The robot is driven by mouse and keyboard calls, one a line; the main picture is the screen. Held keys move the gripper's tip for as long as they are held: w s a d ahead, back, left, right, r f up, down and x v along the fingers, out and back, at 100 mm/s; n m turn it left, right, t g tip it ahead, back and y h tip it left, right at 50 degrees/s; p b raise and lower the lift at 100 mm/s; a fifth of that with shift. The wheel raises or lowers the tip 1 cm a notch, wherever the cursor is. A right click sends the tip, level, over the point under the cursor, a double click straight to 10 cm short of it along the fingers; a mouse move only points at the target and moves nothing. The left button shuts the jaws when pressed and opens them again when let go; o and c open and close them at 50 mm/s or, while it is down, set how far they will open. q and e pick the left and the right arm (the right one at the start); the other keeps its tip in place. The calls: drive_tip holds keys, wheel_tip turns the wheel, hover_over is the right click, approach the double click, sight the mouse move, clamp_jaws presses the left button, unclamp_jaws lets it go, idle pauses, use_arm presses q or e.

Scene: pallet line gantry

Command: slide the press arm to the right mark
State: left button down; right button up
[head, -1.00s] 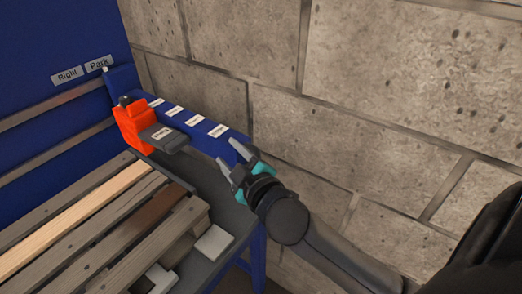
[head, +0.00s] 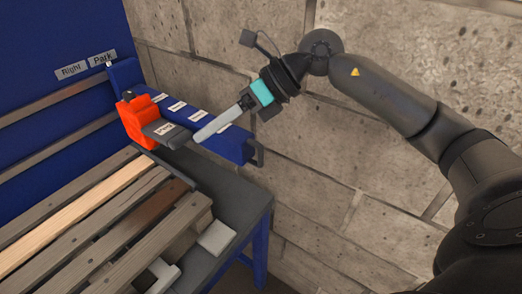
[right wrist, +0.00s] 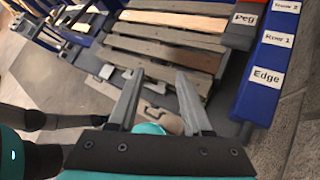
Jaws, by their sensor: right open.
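The press arm appears to be the blue beam (head: 232,150) that reaches out from the blue back panel, its far end beside the Park label (head: 103,58). The Right label (head: 71,71) is just left of Park. A dark handle (head: 258,154) sits at the beam's near end. An orange block (head: 138,124) with a grey piece is at the beam's left side. My right gripper (head: 222,120) is open and empty; in the head view it overlaps the beam and hides part of it. The right wrist view shows its fingers (right wrist: 158,76) apart, with the beam (right wrist: 264,72) to their right.
A slatted wooden pallet (head: 90,205) lies left of the beam on a dark table (head: 228,200) with blue legs. Pale blocks (head: 216,238) show by its near edge. A stone wall (head: 350,190) stands behind and to the right.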

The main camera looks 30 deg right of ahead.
sight(261, 150)
drive_tip(key=s+d+h, duration=0.1)
drive_tip(key=d+h, duration=0.6)
drive_tip(key=d, duration=0.8)
drive_tip(key=shift+g+h, duration=0.3)
drive_tip(key=shift+g, duration=0.2)
drive_tip(key=x, duration=1.5)
drive_tip(key=shift+s+a+f, duration=0.1)
drive_tip(key=shift+a, duration=0.05)
clamp_jaws()
